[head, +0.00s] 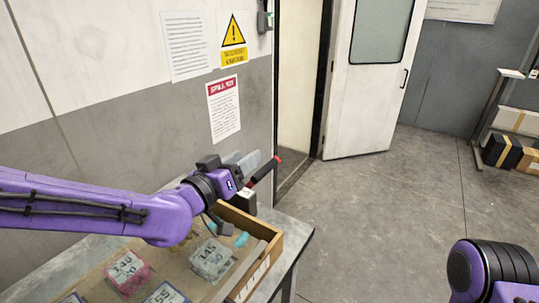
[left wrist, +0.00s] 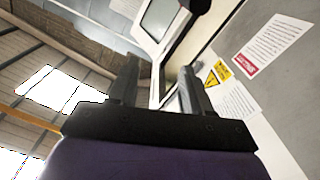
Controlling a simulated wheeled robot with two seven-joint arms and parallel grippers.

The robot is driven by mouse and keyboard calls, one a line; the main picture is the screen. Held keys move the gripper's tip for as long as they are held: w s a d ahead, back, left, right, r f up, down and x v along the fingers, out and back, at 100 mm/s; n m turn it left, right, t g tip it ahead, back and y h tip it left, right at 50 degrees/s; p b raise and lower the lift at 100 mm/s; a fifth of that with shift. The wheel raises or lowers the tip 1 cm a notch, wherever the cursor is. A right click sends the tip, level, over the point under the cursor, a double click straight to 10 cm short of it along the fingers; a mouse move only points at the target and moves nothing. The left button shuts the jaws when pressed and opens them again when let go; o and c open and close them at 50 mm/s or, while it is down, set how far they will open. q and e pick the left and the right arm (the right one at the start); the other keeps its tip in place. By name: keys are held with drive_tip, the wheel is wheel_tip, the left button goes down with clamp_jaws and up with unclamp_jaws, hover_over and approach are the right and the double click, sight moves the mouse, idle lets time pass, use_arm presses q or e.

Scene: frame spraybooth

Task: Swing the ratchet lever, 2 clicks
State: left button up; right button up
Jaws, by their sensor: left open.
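The ratchet lever (head: 264,171) has a dark shaft and a red tip. It slants up to the right from a dark block (head: 245,199) at the far end of the table. My left gripper (head: 249,161) is open beside the lever's upper part, on its left in the head view. I cannot tell whether they touch. The left gripper's two fingers (left wrist: 158,84) stand apart in the left wrist view with nothing between them, and the lever does not show there. My wrist hides part of the lever's base. My right gripper is out of view.
A wooden tray (head: 267,252) with several labelled bags lies on the grey table (head: 302,232) under my left arm. A wall with posted sheets (head: 224,108) stands behind. A white door (head: 367,85) stands open. The floor to the right is clear, with boxes (head: 515,140) at the far right.

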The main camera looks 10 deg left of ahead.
sight(263, 172)
use_arm(q)
wheel_tip(263, 172, down, 8)
drive_tip(key=b, duration=0.2)
drive_tip(key=p+x, duration=0.1)
drive_tip(key=x, duration=0.2)
drive_tip(key=p+x, duration=0.1)
drive_tip(key=x, duration=0.3)
drive_tip(key=shift+w+d+r, duration=0.15)
drive_tip(key=shift+w+r, duration=0.05)
drive_tip(key=shift+w, duration=0.05)
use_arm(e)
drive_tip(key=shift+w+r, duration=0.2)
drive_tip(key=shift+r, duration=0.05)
use_arm(q)
clamp_jaws()
